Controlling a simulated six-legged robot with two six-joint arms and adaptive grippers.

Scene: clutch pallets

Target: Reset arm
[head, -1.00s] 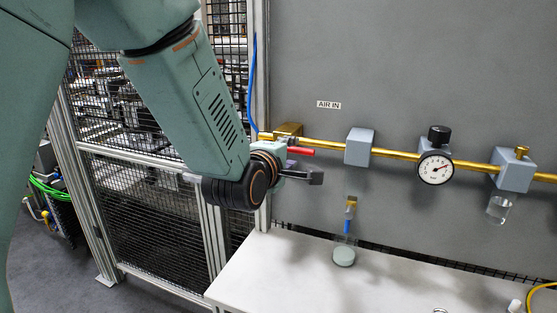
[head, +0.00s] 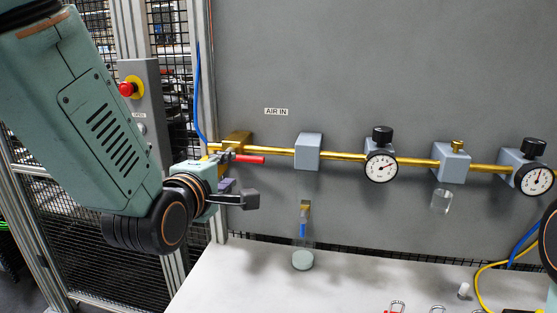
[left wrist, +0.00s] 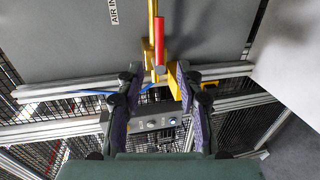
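My left gripper (head: 238,197) is open and empty, in front of the left end of the brass pipe and a little below the red valve handle (head: 250,159). In the left wrist view my two dark fingers (left wrist: 159,80) stand well apart. The red handle (left wrist: 161,38) lies beyond the fingertips in that view, with the yellow brass valve body (left wrist: 178,80) behind the gap. No contact shows between fingers and handle. A dark and green part of my right arm shows at the right edge of the head view; its gripper is out of the picture.
The grey panel carries the brass pipe (head: 280,151), gauges (head: 381,167) and an "AIR IN" label (head: 276,112). A white table (head: 250,285) holds a small bottle-like item (head: 303,258) and padlocks (head: 397,307). An emergency stop box (head: 140,100) and mesh fence stand left.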

